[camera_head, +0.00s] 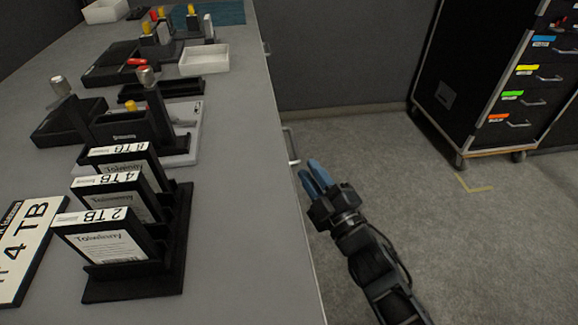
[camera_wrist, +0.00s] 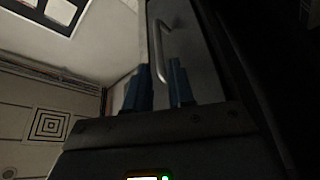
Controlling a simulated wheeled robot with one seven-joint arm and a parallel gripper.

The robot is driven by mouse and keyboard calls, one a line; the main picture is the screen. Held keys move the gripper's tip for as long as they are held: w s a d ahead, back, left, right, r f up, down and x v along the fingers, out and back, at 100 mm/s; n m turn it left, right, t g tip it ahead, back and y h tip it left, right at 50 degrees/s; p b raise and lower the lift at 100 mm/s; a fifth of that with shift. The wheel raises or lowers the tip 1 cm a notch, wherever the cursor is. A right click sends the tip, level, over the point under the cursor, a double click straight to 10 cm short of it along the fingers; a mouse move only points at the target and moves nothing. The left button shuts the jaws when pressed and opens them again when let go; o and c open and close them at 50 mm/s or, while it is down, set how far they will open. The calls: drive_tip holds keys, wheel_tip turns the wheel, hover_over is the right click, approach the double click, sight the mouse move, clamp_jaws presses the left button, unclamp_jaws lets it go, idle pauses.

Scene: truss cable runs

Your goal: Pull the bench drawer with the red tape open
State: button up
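The bench (camera_head: 235,150) fills the left of the head view, and its drawer fronts face right, mostly hidden by the top's edge. A metal bar handle (camera_head: 291,146) sticks out from its side. My gripper (camera_head: 316,172), with two blue fingers, is beside the bench edge, just nearer than this handle. In the wrist view a bar handle (camera_wrist: 158,50) stands on a grey front, its lower end between the tips of my gripper (camera_wrist: 160,72). The fingers are apart; I cannot tell whether they touch the handle. No red tape shows on the bench.
Another handle (camera_head: 267,47) is farther along the bench side. A drive rack (camera_head: 140,285) and several trays and tools stand on the bench top. A black wheeled case (camera_head: 470,80) with coloured drawer labels is at the back right. The floor (camera_head: 450,235) between is clear.

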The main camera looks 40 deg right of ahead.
sight(298, 154)
drive_tip(key=x, duration=0.8)
clamp_jaws()
idle(0.5)
